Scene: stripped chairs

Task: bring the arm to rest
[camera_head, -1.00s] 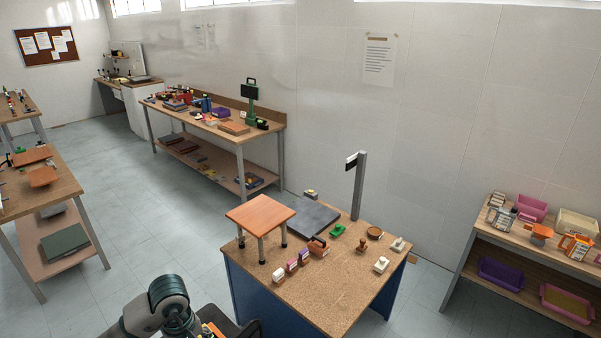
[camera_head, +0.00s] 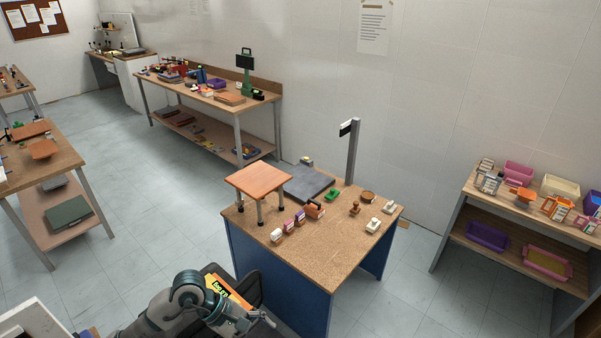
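My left arm enters at the bottom of the head view, and its gripper (camera_head: 264,319) is low, in front of the blue-sided work table (camera_head: 330,240). The gripper is small and at an angle, so I cannot tell whether its fingers are open or shut. I see nothing clearly held in it. My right gripper is not in view.
A small wooden-topped stool (camera_head: 258,181) stands on the work table, by a grey plate (camera_head: 308,184) and a post (camera_head: 353,152). A dark container (camera_head: 248,283) with orange and yellow items is behind my arm. Shelves (camera_head: 520,220) stand right; floor (camera_head: 150,240) is clear left.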

